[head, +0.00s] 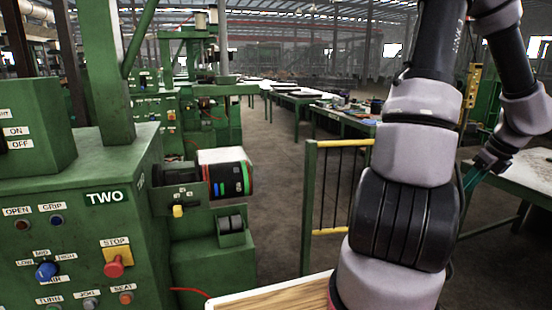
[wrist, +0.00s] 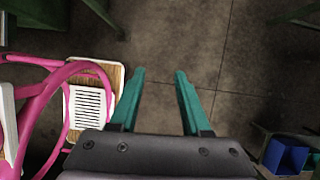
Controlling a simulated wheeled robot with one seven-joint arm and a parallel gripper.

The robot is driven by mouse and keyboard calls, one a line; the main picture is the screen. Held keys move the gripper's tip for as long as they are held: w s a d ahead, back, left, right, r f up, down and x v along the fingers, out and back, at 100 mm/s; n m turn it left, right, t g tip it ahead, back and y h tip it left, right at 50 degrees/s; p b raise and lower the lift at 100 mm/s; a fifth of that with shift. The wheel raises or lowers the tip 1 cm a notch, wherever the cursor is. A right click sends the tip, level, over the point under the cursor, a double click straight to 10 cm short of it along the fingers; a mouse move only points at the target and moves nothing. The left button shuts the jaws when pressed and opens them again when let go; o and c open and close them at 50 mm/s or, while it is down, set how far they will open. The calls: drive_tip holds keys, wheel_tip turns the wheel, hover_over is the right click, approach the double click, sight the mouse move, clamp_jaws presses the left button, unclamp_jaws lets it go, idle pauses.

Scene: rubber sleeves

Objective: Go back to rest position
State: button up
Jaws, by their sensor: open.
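My gripper (wrist: 160,75) shows in the wrist view with its two teal fingers apart. The gap between them is empty, with bare grey floor beyond. In the head view my arm rises at the right and bends down, and a teal part of the gripper (head: 470,179) shows at the right edge of the aisle, partly hidden by the arm. I see nothing held.
A green machine marked TWO (head: 105,197) stands close at the left, with a dark drum (head: 231,181) beside it. A wood-topped tray (head: 275,299) is low in front. A yellow-green rail (head: 309,205) stands mid-right. A blue bin (wrist: 285,155) is at lower right.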

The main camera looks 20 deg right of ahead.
drive_tip(key=w+a+r+n+y, duration=0.1)
drive_tip(key=w+a+r+n, duration=0.4)
drive_tip(key=a, duration=0.3)
drive_tip(key=w+a+r+n+t, duration=0.1)
drive_tip(key=w+a+r+n, duration=0.4)
drive_tip(key=a, duration=0.3)
drive_tip(key=w+a+r+n+y, duration=0.1)
drive_tip(key=w+a+r+n, duration=0.35)
drive_tip(key=w+a, duration=0.2)
drive_tip(key=s+a+r+n, duration=0.2)
drive_tip(key=a+r+n, duration=0.1)
drive_tip(key=a+n, duration=0.2)
drive_tip(key=s+a+r+n+t, duration=0.1)
drive_tip(key=s+a+r+n, duration=0.1)
drive_tip(key=a+n, duration=0.4)
drive_tip(key=s+a+r+n, duration=0.3)
drive_tip(key=a+n, duration=0.3)
drive_tip(key=a, duration=0.5)
drive_tip(key=shift+s+a+r+t, duration=0.2)
drive_tip(key=shift+s+r+t, duration=0.1)
drive_tip(key=shift+s, duration=0.1)
